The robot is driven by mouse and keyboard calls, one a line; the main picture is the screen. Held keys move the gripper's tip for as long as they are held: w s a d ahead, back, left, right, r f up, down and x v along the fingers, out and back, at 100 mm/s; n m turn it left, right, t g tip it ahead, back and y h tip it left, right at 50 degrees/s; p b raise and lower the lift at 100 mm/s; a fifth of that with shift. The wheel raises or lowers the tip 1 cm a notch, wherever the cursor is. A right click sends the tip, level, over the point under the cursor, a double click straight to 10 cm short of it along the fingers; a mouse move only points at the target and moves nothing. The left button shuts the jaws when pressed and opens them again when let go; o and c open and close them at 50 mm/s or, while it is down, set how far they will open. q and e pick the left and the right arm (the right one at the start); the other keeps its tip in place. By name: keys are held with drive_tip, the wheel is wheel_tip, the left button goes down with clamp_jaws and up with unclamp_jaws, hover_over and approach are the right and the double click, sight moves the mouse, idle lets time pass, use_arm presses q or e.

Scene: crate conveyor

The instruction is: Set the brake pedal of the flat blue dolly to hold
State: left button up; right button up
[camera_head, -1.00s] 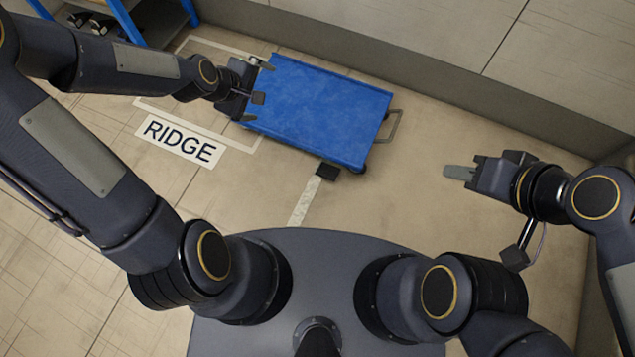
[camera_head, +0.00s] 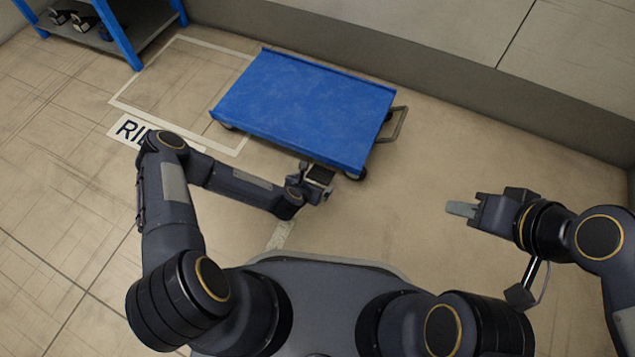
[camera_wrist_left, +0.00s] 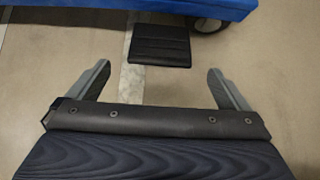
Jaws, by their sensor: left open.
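The flat blue dolly (camera_head: 305,105) stands on the floor ahead, with a grey handle at its right end. Its black brake pedal (camera_head: 319,175) sticks out from the near long side, close to a wheel. In the left wrist view the ribbed pedal (camera_wrist_left: 160,46) lies just beyond my fingertips, roughly centred between them, under the blue edge (camera_wrist_left: 150,8). My left gripper (camera_head: 318,188) is open and empty on the near side of the pedal; in the wrist view a gap shows between fingers and pedal. My right gripper (camera_head: 462,209) is off to the right, away from the dolly; its jaw gap is unclear.
A blue-framed shelf (camera_head: 118,35) with small dark items stands at the back left. A white-taped floor outline (camera_head: 180,75) lies left of the dolly, with a partly covered floor label (camera_head: 128,130). A low wall runs behind. Floor between dolly and right gripper is clear.

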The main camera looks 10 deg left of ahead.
sight(317, 181)
use_arm(q)
drive_tip(key=b+x, duration=0.2)
drive_tip(key=x, duration=0.3)
drive_tip(key=shift+w+d+f, duration=0.1)
drive_tip(key=shift+w+f, duration=0.15)
drive_tip(key=c, duration=1.4)
